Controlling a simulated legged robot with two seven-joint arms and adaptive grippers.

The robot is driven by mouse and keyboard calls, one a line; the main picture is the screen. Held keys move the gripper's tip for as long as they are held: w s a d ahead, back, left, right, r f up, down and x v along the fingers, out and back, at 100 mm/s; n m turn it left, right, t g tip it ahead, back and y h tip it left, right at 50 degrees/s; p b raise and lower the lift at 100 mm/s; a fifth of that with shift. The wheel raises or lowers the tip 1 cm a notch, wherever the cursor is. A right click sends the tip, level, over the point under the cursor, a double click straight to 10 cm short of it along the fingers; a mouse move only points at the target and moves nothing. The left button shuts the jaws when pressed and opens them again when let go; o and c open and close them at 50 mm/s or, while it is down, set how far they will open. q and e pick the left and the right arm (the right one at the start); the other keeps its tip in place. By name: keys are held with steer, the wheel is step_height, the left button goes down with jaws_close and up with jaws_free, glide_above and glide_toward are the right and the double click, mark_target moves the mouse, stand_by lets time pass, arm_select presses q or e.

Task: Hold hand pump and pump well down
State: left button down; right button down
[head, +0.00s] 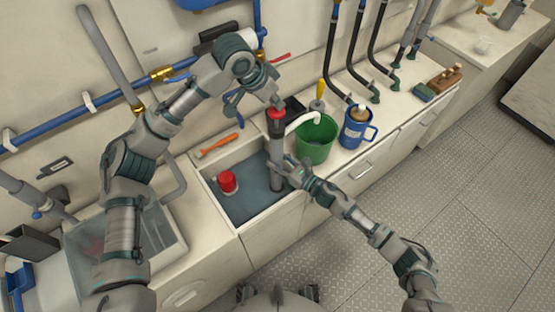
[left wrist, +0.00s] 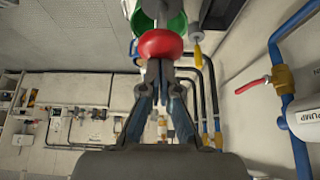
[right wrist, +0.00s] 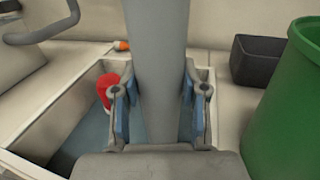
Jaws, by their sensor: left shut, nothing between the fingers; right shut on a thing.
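The hand pump is a grey tube (head: 276,160) standing upright in the well (head: 234,206), a rectangular basin with dark bluish water. It has a red knob (head: 276,114) on top and a white spout (head: 302,118) over the green bucket (head: 317,146). My right gripper (head: 279,173) is shut around the tube; the right wrist view shows the tube (right wrist: 158,70) between its fingers. My left gripper (head: 276,102) is shut and empty, its fingertips at the top of the knob. The left wrist view shows the red knob (left wrist: 160,43) right at the fingertips; whether they touch is unclear.
A red-and-white object (head: 228,182) is in the well. An orange-handled tool (head: 217,145) lies behind it. A blue mug (head: 354,132) stands right of the bucket, a dark box (right wrist: 256,60) behind it. Hoses and blue pipes line the wall.

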mark_target(273, 111)
arm_select(q)
steer(key=shift+f, duration=2.25)
steer(key=shift+r, duration=2.35)
